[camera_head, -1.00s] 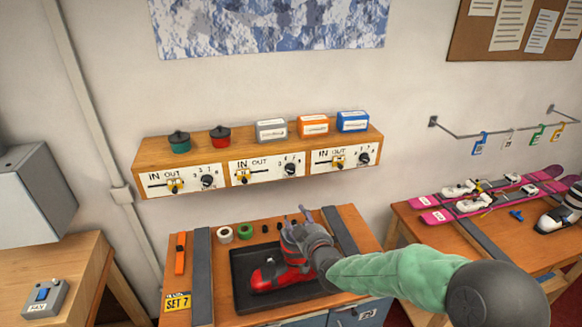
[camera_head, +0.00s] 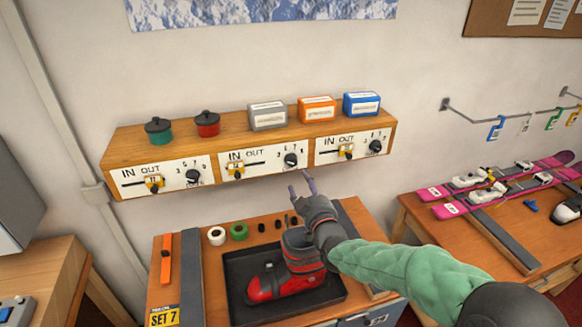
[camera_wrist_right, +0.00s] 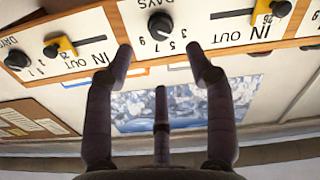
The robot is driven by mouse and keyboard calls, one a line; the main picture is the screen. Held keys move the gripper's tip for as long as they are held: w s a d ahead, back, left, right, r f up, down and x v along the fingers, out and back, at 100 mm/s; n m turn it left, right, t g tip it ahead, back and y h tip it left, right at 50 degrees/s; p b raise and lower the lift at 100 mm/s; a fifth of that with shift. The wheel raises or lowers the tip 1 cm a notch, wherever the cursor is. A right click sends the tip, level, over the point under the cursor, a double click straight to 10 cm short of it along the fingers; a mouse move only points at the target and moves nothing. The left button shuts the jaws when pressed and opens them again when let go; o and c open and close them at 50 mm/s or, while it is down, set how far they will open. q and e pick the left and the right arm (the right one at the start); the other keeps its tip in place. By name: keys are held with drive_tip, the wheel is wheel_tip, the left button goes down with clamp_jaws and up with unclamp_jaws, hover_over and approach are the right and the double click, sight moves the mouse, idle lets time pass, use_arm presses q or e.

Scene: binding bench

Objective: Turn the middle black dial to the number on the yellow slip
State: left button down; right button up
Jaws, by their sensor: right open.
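The middle black dial (camera_head: 291,160) sits at the right of the middle white panel on the wooden shelf front, with numbers printed around it. A black dial (camera_wrist_right: 160,25) also shows ahead of my fingers in the right wrist view. I cannot read its setting. The yellow slip (camera_head: 162,316) lies at the bench's front left and reads SET 7. My right gripper (camera_head: 303,186) is open and empty, just below and in front of the middle dial, apart from it. Its spread fingers also show in the right wrist view (camera_wrist_right: 163,70). My left gripper is not in view.
A left dial (camera_head: 193,176) and a right dial (camera_head: 375,146) flank the middle one, and each panel has a yellow-tabbed slider. Pots and boxes (camera_head: 317,109) stand on the shelf.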

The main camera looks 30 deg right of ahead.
sight(293, 164)
drive_tip(key=x, duration=1)
drive_tip(key=shift+d+r, duration=0.1)
drive_tip(key=shift+r, duration=0.1)
clamp_jaws()
